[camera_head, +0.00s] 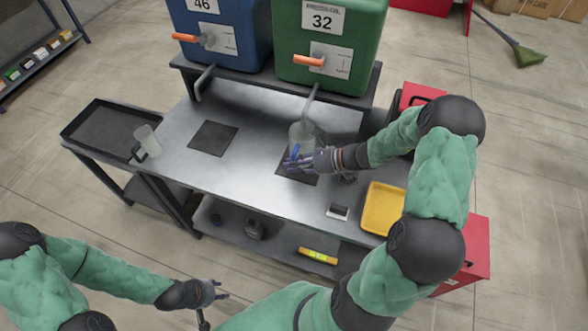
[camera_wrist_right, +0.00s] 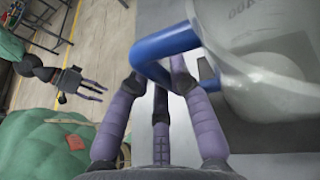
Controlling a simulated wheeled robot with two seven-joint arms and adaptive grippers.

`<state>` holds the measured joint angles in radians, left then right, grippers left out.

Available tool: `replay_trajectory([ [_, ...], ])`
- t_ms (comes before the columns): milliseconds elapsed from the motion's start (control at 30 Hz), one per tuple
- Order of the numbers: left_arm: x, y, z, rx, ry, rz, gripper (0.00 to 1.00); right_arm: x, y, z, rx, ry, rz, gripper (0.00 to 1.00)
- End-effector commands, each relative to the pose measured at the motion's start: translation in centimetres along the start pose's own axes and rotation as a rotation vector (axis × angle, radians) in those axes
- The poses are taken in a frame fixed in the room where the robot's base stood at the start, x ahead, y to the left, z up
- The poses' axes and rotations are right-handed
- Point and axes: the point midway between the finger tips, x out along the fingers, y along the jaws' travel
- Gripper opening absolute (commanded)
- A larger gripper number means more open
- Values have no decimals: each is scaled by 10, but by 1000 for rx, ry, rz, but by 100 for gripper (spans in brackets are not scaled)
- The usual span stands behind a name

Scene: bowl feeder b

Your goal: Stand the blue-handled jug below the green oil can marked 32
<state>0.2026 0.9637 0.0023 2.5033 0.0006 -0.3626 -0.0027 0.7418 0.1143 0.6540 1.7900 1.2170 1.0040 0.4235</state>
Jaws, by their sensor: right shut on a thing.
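The blue-handled jug (camera_head: 301,133) is a clear, see-through jug. It is upright at the dark square mat (camera_head: 284,166) below the spout of the green oil can marked 32 (camera_head: 333,40). My right gripper (camera_head: 297,163) is shut on its blue handle. In the right wrist view the fingers (camera_wrist_right: 160,85) close around the blue handle (camera_wrist_right: 165,42), with the clear jug body (camera_wrist_right: 265,85) beside them. I cannot tell whether the jug's base touches the mat. My left gripper (camera_head: 222,291) is low at the front, away from the table, with its fingers apart and empty.
A blue can marked 46 (camera_head: 225,38) stands left of the green one, above another dark mat (camera_head: 213,138). A second clear jug (camera_head: 148,140) with a dark handle stands by the black tray (camera_head: 100,128). A yellow tray (camera_head: 383,208) lies at the table's right.

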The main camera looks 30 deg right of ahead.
Motion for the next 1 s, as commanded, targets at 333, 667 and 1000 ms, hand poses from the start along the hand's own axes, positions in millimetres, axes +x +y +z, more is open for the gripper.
replay_trajectory([
  [333, 9, -3, 0, 0, 0, 0, 40, 8, 0, -21, -1, 0, 0, 0],
  [667, 11, -4, 0, 0, 0, 0, 40, 10, 0, -24, 1, 0, 0, 45],
  [1000, 10, -4, 0, 0, 0, 0, 40, 9, 0, -23, 0, 0, 0, 45],
])
